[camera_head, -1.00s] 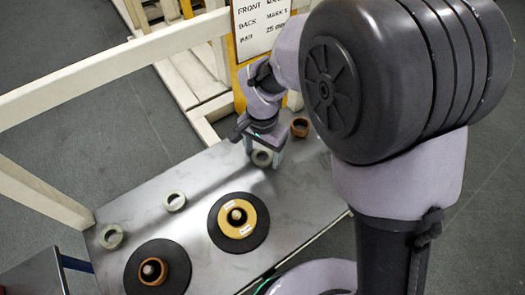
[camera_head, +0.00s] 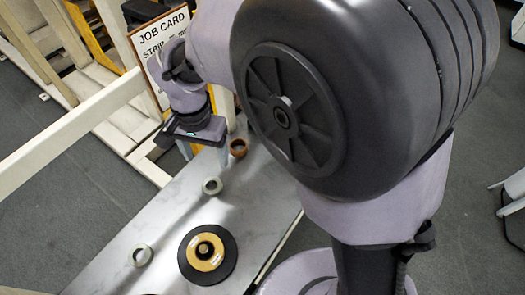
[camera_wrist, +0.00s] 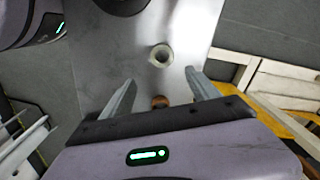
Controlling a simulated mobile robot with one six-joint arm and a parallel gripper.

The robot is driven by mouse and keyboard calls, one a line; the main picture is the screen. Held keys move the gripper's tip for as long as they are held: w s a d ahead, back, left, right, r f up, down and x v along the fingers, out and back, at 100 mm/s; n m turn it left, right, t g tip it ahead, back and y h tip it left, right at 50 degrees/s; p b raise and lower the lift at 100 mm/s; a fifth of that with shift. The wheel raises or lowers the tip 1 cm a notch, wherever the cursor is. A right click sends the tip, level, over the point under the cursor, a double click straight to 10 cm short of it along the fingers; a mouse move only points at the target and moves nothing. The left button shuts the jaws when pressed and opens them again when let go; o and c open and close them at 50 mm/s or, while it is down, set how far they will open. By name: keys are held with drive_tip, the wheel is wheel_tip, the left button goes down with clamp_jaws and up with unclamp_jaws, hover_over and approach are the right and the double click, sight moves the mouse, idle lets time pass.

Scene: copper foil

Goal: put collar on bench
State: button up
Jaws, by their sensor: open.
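A pale grey-green ring-shaped collar (camera_head: 212,186) stands on the grey metal bench (camera_head: 175,218); it also shows in the wrist view (camera_wrist: 160,55). A second pale collar (camera_head: 141,255) stands nearer the bench's lower left. A copper-brown ring (camera_head: 238,148) stands near the far end. My gripper (camera_head: 204,152) is open and empty above the far end of the bench, apart from the first collar. In the wrist view my gripper (camera_wrist: 160,76) has its fingers spread wide, with the copper-brown ring (camera_wrist: 160,101) showing between them, partly hidden by the gripper body.
A black disc (camera_head: 228,270) with a gold ring (camera_head: 205,252) around a post sits on the bench. Bare bench lies between the collars.

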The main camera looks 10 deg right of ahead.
drive_tip(key=s+d+r+t+y, duration=0.1)
drive_tip(key=s+d+r+t, duration=0.1)
drive_tip(key=d+r, duration=0.7)
drive_tip(key=s+d+r+t, duration=0.2)
drive_tip(key=s+d+t, duration=0.1)
drive_tip(key=s+d, duration=0.7)
drive_tip(key=shift+s+d+r+m+t+y, duration=0.25)
drive_tip(key=shift+d+r+m+t+y, duration=0.05)
drive_tip(key=shift+d+m+y, duration=0.1)
